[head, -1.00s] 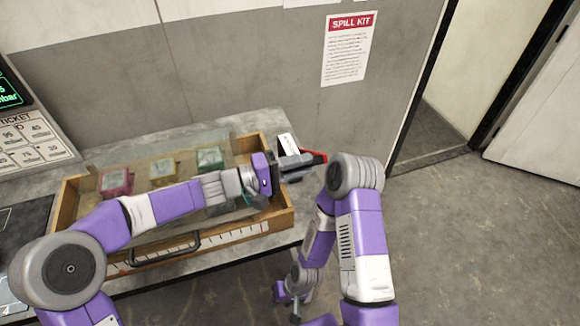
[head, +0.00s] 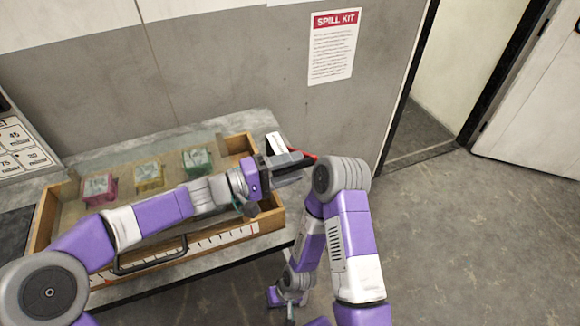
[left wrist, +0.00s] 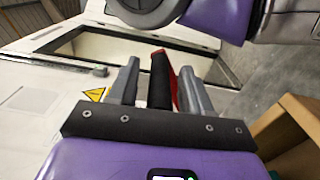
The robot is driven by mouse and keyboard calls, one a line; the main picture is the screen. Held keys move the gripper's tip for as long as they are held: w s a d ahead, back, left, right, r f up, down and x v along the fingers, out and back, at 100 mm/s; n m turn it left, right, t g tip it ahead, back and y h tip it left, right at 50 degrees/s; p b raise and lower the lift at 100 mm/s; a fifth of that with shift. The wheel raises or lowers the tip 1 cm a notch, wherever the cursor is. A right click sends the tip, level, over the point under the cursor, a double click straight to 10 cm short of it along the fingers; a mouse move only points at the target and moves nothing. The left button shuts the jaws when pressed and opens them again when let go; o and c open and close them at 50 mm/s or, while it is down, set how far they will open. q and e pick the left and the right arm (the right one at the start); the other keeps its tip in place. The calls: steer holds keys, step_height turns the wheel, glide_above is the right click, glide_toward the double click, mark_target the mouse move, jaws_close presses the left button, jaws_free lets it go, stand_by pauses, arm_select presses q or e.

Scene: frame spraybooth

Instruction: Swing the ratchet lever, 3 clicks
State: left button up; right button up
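The ratchet lever, with a black grip and red along one side (head: 302,154), is at the far right end of the wooden tray. It also shows in the left wrist view (left wrist: 160,80), between my fingers. My left gripper (head: 290,168) is open around the lever. In the left wrist view a gap shows between the left finger and the grip, and the right finger is close to the red side. The lever's base is largely hidden. My right gripper (head: 288,297) hangs low beside the bench front, away from the lever; its fingers are too small to read.
The wooden tray (head: 40,222) on the bench holds pink (head: 97,189), yellow (head: 149,175) and green (head: 197,160) blocks under a clear cover. A black handle (head: 150,257) is on its front. A white card (head: 276,143) stands beside the lever. Floor right of the bench is open.

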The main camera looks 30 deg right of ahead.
arm_select(q)
steer(key=a+p, duration=0.1)
steer(key=a, duration=0.6)
steer(key=shift+w+a, duration=0.3)
steer(key=shift+w, duration=0.05)
